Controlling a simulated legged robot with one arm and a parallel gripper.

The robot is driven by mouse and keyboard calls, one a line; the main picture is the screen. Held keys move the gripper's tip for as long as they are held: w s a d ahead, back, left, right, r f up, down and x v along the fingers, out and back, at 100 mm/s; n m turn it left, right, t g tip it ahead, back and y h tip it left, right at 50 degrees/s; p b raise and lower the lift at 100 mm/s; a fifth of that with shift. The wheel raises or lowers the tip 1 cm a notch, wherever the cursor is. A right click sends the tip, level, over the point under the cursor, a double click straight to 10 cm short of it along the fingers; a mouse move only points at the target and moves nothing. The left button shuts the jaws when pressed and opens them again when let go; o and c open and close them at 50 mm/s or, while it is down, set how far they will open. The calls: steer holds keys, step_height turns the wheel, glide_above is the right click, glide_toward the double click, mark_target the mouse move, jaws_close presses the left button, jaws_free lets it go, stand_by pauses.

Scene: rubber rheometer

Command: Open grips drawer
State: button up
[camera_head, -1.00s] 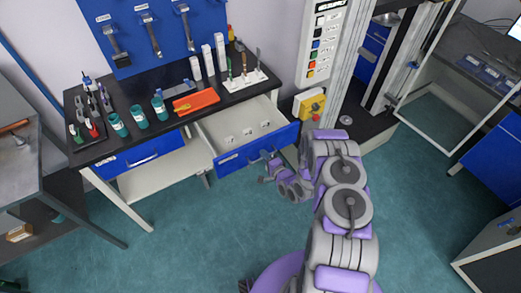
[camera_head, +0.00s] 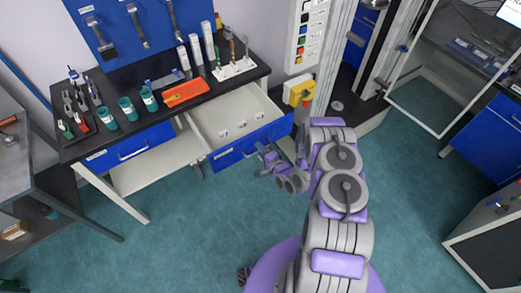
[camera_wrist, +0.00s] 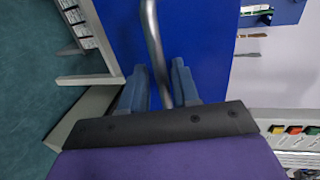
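The open drawer (camera_head: 240,114) sticks out from under the right part of the dark-topped bench in the head view. It has a blue front (camera_head: 228,157) and a pale inside with several small white labelled parts. My gripper (camera_head: 266,150) is at the drawer front. In the wrist view, the metal bar handle (camera_wrist: 152,35) runs between the two blue-grey fingers of my gripper (camera_wrist: 160,72), with the blue front behind it. The fingers sit close on both sides of the bar; their exact contact is hard to see. Any label on this drawer is too small to read.
A second blue drawer (camera_head: 130,148) to the left is shut. The bench top (camera_head: 130,75) holds teal cups, an orange tray (camera_head: 186,92) and tools. A yellow switch box (camera_head: 298,91) and a metal frame stand at the right. Teal floor (camera_head: 190,220) in front is clear.

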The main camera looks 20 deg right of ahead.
steer(key=shift+s+r, duration=0.1)
steer(key=p+v, duration=0.1)
steer(key=v, duration=1.6)
steer(key=shift+s+d, duration=0.1)
